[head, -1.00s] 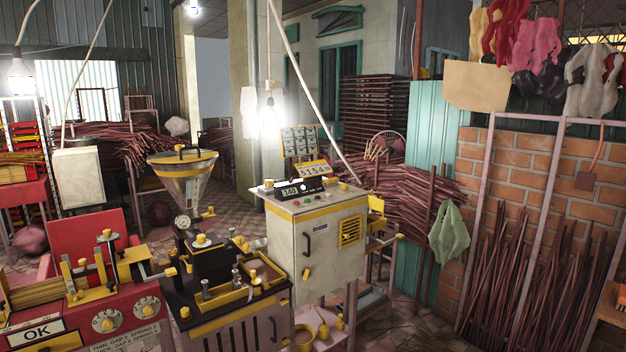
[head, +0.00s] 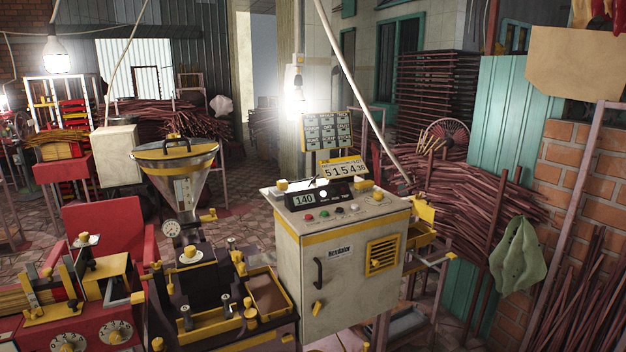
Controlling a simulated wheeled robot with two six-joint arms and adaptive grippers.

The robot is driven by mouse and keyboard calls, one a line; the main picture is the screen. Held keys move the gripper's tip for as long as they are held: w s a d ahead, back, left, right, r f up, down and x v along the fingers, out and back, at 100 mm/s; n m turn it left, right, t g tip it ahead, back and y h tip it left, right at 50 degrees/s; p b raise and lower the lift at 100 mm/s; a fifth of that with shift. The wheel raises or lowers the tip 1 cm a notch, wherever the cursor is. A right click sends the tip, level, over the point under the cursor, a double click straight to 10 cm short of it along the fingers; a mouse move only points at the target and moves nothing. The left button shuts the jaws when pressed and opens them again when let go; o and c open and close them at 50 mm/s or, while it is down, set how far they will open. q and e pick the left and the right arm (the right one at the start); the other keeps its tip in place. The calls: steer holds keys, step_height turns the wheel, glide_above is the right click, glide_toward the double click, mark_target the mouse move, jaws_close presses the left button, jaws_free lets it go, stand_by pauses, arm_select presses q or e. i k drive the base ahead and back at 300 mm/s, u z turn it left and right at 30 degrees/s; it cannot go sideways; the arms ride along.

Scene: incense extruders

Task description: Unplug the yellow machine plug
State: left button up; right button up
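A cream cabinet with yellow trim (head: 345,262) stands in the middle of the head view, with a lit "140" display (head: 304,201) on top. Left of it is a dark extruder with yellow trays (head: 205,325) under a yellow-rimmed hopper (head: 176,172). A pale cable (head: 352,85) slants down from above to behind the cabinet. A pale fitting (head: 293,76) sits on the column beside a bright glare. I cannot make out a yellow plug or tell which item is the plug. Neither of my grippers is in view.
A red machine (head: 70,325) with dials stands at the lower left. Stacked incense sticks (head: 480,200), a teal panel (head: 505,115) and a brick wall (head: 580,165) lie to the right. A green bag (head: 518,256) hangs there. Some tiled floor (head: 240,225) shows behind the machines.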

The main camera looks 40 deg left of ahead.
mark_target(280, 185)
steer(key=u, duration=0.25)
steer(key=i, duration=0.95)
steer(key=u, duration=1.25)
steer(key=i, duration=0.65)
steer(key=u, duration=0.65)
